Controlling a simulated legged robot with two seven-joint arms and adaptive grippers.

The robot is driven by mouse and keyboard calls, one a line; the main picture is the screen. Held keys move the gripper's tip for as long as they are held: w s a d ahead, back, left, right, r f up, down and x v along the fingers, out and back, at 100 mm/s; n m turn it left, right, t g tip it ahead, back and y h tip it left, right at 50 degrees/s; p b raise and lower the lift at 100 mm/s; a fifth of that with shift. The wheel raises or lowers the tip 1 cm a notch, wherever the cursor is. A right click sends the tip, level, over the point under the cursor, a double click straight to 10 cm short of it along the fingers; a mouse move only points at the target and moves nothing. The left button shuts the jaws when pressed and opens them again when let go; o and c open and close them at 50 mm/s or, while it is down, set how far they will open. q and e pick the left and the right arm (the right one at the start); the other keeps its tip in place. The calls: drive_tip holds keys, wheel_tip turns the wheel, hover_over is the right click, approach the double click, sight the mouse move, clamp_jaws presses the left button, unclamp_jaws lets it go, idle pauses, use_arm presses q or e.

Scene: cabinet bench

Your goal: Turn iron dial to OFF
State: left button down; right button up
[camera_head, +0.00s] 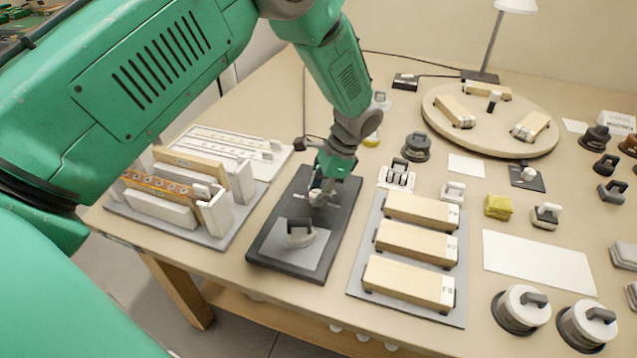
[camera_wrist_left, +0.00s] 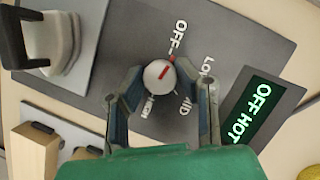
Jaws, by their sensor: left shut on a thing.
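The iron dial (camera_wrist_left: 158,77) is a round pale knob with a red pointer mark, on a dark grey station (camera_wrist_left: 115,62) printed OFF, LOW, MID and HIGH. The red mark points toward the OFF label (camera_wrist_left: 179,38). My left gripper (camera_wrist_left: 160,72) has its fingers on both sides of the dial and is shut on it. In the head view the left gripper (camera_head: 320,192) is over the far part of the station, largely hiding the dial. The iron (camera_head: 300,235), pale with a dark handle, rests on the station's near end. A display (camera_wrist_left: 253,112) beside the dial reads OFF HOT in green.
A rack with upright boards (camera_head: 175,195) stands left of the station. A grey tray with wooden blocks (camera_head: 415,245) lies close on its right. A round turntable (camera_head: 490,120) and a lamp (camera_head: 490,40) are farther back. Several dark-handled items fill the right side.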

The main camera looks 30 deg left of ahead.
use_arm(q)
drive_tip(key=shift+a+n+g+h+p, duration=0.1)
drive_tip(key=shift+n+g+h+p, duration=0.35)
drive_tip(key=shift+n, duration=0.65)
drive_tip(key=c, duration=1.2)
unclamp_jaws()
drive_tip(key=shift+t, duration=0.25)
drive_tip(key=shift+w+r, duration=0.1)
drive_tip(key=shift+r, duration=0.05)
drive_tip(key=shift+v, duration=5.8)
drive_tip(key=shift+w, duration=0.1)
